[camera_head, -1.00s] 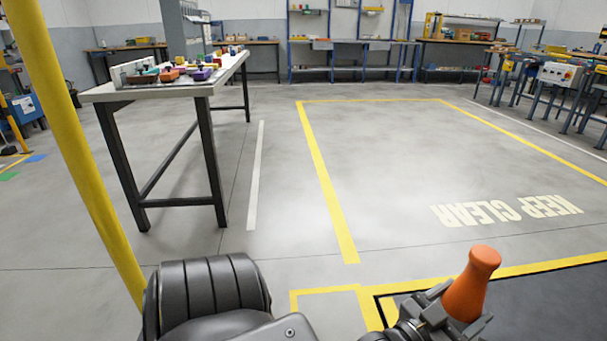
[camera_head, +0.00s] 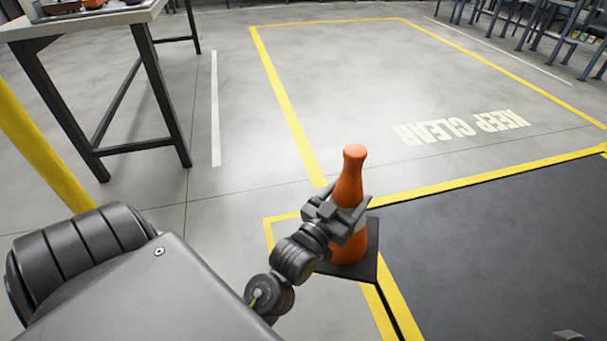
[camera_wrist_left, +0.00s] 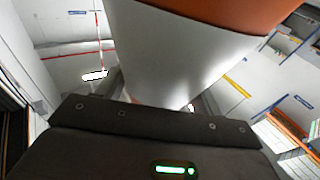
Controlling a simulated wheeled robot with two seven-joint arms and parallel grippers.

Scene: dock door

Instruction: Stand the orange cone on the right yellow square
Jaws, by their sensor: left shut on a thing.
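The orange cone (camera_head: 349,186) is upright in the head view, with a pale band around its middle and a dark square base (camera_head: 368,262). My left gripper (camera_head: 345,213) is shut around the cone at the band. The wrist view shows the pale band (camera_wrist_left: 185,55) and orange body close up between the fingers. A yellow square outline (camera_head: 268,238) on the floor shows partly behind and left of the cone; the cone and my arm hide much of it. I cannot tell whether the base touches the floor.
A dark mat (camera_head: 490,250) with a yellow border lies right of the cone. Beyond is a clear floor area marked KEEP CLEAR (camera_head: 460,128). A table (camera_head: 80,22) stands at the upper left, and a yellow post (camera_head: 38,150) rises at the left edge.

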